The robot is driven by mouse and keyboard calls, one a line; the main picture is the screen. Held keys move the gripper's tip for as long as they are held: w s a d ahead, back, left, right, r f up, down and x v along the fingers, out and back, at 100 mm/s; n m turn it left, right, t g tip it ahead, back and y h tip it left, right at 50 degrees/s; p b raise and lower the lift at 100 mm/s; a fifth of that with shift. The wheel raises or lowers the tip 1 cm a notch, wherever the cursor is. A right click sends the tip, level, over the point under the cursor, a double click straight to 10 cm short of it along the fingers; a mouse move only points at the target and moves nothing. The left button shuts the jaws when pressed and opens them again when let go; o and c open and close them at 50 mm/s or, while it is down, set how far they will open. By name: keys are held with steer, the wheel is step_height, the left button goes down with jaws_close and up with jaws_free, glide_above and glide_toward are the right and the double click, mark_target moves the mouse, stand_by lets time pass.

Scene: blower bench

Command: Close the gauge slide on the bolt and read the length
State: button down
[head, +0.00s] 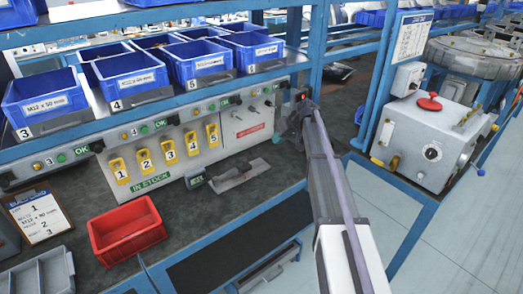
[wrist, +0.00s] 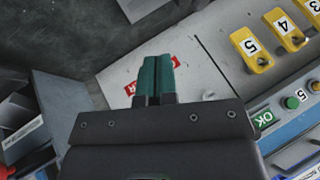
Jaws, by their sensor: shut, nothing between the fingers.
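The grey length gauge (head: 240,174) lies on the dark bench top, below the panel with the yellow tags. A small dark display box (head: 195,178) is at its left; its reading is too small to make out. I cannot make out a bolt or the slide's position. A grey piece, apparently the gauge's end, shows at the top edge of the wrist view (wrist: 143,8). My gripper (wrist: 155,60) has its green fingers together, with nothing between them. In the head view it is mostly hidden behind my arm, right of and above the gauge, well apart from it.
Blue bins (head: 45,97) fill the shelf above the panel. Yellow numbered tags (head: 168,150) hang on the panel. A red bin (head: 127,230) and a clipboard (head: 40,217) are at front left. A grey machine (head: 428,140) stands at right. The bench front near the gauge is clear.

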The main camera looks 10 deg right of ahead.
mark_target(246, 159)
steer(key=b+x, duration=0.5)
steer(key=x, duration=0.2)
steer(key=b+x, duration=0.3)
steer(key=x, duration=0.1)
steer(key=shift+s+d+f+b, duration=0.1)
steer(key=shift+s+b, duration=0.15)
steer(key=shift+b, duration=0.1)
steer(key=a, duration=0.1)
steer(key=a+r, duration=0.1)
steer(key=shift+s+a+p, duration=0.3)
steer(key=shift+a+p, duration=0.05)
steer(key=shift+p, duration=0.05)
steer(key=shift+s+a, duration=0.1)
steer(key=shift+a, duration=0.55)
steer(key=shift+s+a, duration=0.35)
steer(key=shift+a, duration=0.3)
steer(key=shift+s+a, duration=0.35)
steer(key=shift+a, duration=0.35)
